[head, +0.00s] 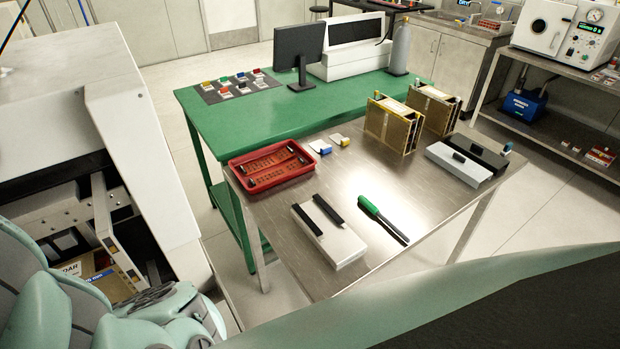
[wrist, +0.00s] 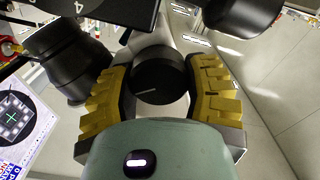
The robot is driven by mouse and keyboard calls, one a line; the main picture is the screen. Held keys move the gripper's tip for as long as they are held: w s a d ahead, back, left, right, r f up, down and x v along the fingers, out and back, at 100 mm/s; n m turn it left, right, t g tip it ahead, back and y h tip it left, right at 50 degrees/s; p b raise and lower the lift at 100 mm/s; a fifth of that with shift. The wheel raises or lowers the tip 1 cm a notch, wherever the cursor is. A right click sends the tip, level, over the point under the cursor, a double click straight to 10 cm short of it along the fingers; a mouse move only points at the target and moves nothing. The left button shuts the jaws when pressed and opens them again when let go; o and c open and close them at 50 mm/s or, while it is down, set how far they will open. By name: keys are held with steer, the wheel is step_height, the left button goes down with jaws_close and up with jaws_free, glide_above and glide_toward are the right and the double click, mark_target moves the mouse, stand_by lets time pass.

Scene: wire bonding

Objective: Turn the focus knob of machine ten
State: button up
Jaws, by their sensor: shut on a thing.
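The focus knob (wrist: 158,76) is a round black knob with a thin white line on its face, in the middle of the wrist view. The line points to the left and slightly down. My gripper (wrist: 163,72) has its two yellow ridged finger pads on either side of the knob, shut on it. Black cylindrical parts of the machine (wrist: 65,62) stand close at the left of the knob. In the head view, my arm fills the lower left; the knob does not show there. I cannot read a machine number.
A large white machine housing (head: 150,150) stands at the left of the head view. A steel table (head: 335,165) holds a red tray (head: 272,181), a green-handled tool (head: 370,207) and boxes. A green bench (head: 240,118) stands behind. In the wrist view, another black cylinder (wrist: 243,14) is at upper right.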

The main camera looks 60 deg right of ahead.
steer(key=shift+w, duration=0.1)
steer(key=o, duration=1.2)
steer(key=v, duration=0.7)
steer(key=shift+d, duration=0.3)
